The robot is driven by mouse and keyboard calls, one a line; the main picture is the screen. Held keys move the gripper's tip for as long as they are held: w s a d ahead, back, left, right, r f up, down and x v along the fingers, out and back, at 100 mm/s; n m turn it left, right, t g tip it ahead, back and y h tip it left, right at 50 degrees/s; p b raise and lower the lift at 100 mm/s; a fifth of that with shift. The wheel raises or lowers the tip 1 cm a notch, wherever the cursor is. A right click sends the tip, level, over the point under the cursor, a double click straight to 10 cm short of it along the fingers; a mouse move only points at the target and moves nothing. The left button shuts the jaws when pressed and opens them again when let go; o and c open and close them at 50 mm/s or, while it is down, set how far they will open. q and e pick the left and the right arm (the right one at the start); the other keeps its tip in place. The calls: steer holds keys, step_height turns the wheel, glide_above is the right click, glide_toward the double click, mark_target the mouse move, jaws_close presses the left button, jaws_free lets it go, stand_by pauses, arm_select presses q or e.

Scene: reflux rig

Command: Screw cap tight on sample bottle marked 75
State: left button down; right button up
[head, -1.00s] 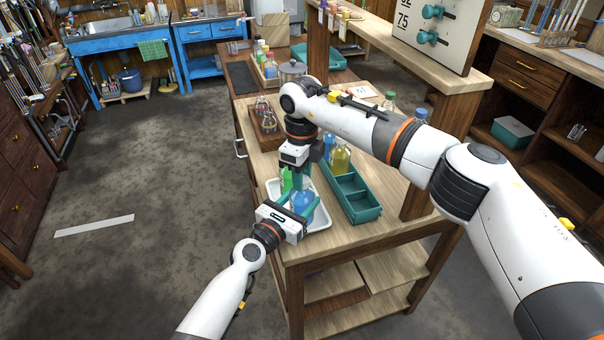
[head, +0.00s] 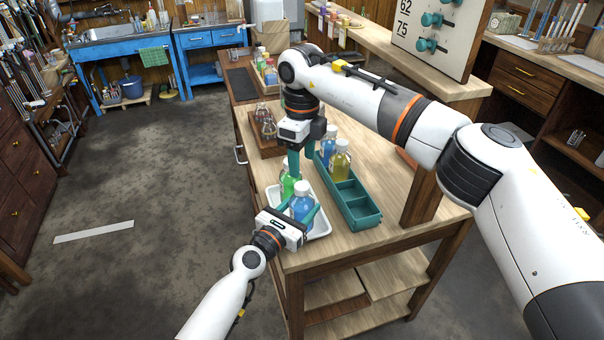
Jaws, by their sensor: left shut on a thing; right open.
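A bottle of blue liquid (head: 301,208) with a pale top stands in the near part of a white tray (head: 320,231) on the wooden bench. My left gripper (head: 301,219) is shut around its body from the near side. My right gripper (head: 300,168) is open and points down, just above and behind the bottle's top; nothing shows between its fingers. A bottle of green liquid (head: 288,186) stands behind the blue one, partly hidden by the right gripper's finger. I cannot read a mark on any bottle.
A teal divided bin (head: 362,217) stands to the right, with yellow (head: 341,163) and blue (head: 328,149) bottles at its far end. A wooden rack (head: 262,141) with glassware lies behind. A board (head: 436,30) showing 62 and 75 has teal knobs. The near bench corner is clear.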

step_height(320, 180, up, 5)
stand_by(0.3)
arm_select(q)
steer(key=shift+c, duration=2.4)
jaws_free()
steer(key=v, duration=1.2)
arm_select(e)
steer(key=shift+r, duration=0.2)
